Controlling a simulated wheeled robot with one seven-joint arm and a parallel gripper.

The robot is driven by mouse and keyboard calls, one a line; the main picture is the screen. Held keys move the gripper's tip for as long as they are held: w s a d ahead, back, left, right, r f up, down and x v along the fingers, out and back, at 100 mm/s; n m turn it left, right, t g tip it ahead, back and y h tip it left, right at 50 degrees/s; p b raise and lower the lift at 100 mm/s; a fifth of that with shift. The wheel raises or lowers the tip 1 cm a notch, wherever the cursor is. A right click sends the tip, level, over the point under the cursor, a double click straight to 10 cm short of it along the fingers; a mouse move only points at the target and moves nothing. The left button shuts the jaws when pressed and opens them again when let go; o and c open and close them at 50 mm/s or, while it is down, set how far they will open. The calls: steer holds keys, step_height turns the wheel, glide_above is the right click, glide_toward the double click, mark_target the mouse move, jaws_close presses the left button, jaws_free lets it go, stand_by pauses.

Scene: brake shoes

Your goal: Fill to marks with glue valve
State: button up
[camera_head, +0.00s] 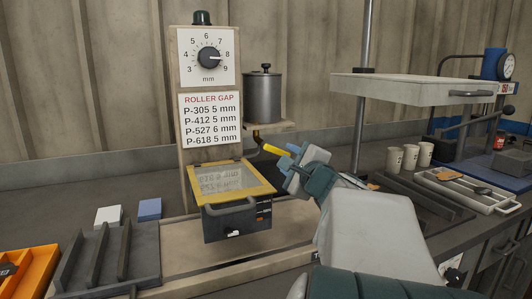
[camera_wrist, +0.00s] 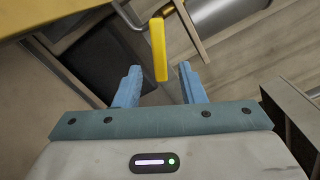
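A grey metal pot (camera_head: 263,98) with a lid stands on a small shelf at the right of the machine's post. A yellow valve handle (camera_head: 276,150) sticks out below that shelf. In the wrist view the yellow handle (camera_wrist: 159,48) lies centrally, its end reaching between the blue fingertips. My gripper (camera_head: 296,170) is at the handle's right end in the head view. In the wrist view my gripper (camera_wrist: 160,72) is open, with a gap on each side of the handle. Contact cannot be seen. Any fill marks and glue level are not visible.
A dial (camera_head: 209,57) and a roller gap sign (camera_head: 210,119) are on the post. Pale cups (camera_head: 410,157) and a tray (camera_head: 468,190) stand right. A raised pale plate (camera_head: 412,88) overhangs the right side.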

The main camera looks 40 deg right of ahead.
steer(key=v, duration=0.7)
steer(key=shift+s, duration=0.25)
steer(key=shift+p, duration=0.3)
steer(key=c, duration=0.7)
steer(key=shift+w+f+m, duration=0.15)
steer(key=shift+w+m, duration=0.05)
steer(key=shift+m, duration=0.3)
jaws_close()
steer(key=w+d+f+m, duration=0.1)
steer(key=w+f+m, duration=0.1)
steer(key=w+m, duration=0.4)
steer(key=w+d+f+m, duration=0.2)
steer(key=w+m, duration=0.3)
steer(key=w, duration=0.1)
steer(key=shift+d+f+m+p, duration=0.25)
steer(key=shift+f+m+p, duration=0.05)
steer(key=shift+m+p, duration=0.1)
